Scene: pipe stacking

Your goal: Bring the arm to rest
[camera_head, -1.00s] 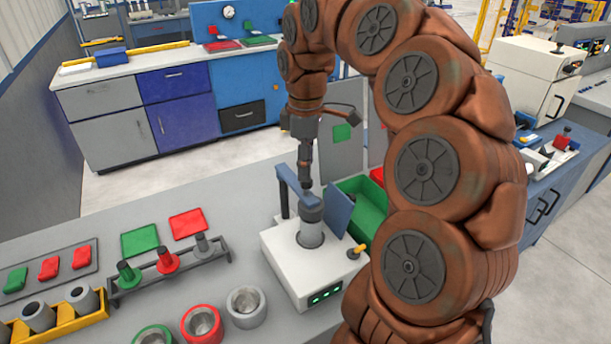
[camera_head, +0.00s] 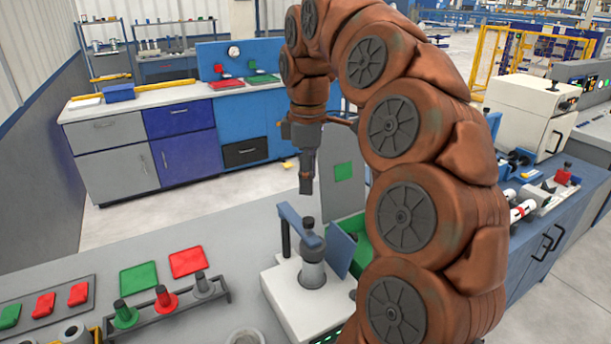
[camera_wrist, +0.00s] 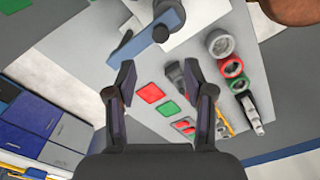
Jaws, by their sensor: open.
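My brown jointed arm arches over the right half of the head view. My gripper (camera_head: 306,180) hangs down in the air above the white machine (camera_head: 295,296), clear of its blue lever (camera_head: 298,224) and grey cylinder (camera_head: 313,268). In the wrist view my gripper (camera_wrist: 164,92) has its two dark fingers spread wide with nothing between them. Beyond the gap lie a red square (camera_wrist: 150,93) and a green square (camera_wrist: 168,109) on the grey table.
A grey rack (camera_head: 170,312) with green, red and grey pegs stands left of the machine. A green bin (camera_head: 362,248) sits behind the machine, partly hidden by my arm. Blue and grey cabinets (camera_head: 180,135) stand at the back. Air around the gripper is free.

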